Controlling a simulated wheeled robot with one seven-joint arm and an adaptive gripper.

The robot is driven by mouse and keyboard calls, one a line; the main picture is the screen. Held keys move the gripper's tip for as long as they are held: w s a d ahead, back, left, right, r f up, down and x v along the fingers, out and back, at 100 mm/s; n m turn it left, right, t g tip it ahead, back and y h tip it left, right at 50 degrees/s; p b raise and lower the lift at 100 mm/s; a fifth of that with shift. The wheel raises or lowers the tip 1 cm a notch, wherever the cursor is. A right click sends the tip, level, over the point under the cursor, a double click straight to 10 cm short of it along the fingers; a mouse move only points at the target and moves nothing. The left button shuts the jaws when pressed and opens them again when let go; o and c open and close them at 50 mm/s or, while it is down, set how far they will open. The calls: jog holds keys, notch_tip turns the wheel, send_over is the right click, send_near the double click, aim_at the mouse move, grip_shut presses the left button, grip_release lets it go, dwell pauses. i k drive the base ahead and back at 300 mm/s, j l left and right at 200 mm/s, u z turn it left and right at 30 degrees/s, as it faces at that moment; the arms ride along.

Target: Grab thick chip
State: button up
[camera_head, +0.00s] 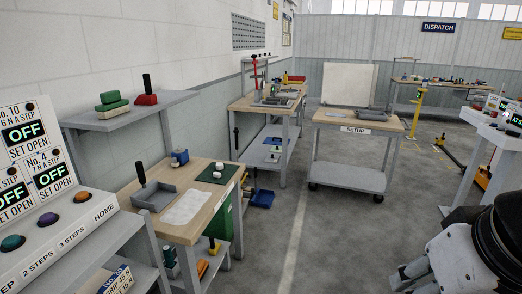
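I cannot make out for certain which thing is the thick chip. Small pale pieces (218,170) sit on a dark green square mat (211,176) on the near wooden workbench, too small to tell their thickness. My gripper (398,277) is at the lower right, over the floor and well apart from the bench. Its fingertips are partly cut off by the bottom edge, so its opening and any hold are unclear.
A control panel (50,226) stands at the left. The SETUP cart (357,120) is farther back. Grey floor (325,235) between is clear.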

aim_at(220, 165)
jog(key=i, duration=1.9)
jog(key=i+u, duration=0.25)
jog(key=i, duration=0.15)
jog(key=i+l+u, duration=0.4)
jog(key=i+u, duration=0.15)
jog(key=i, duration=0.2)
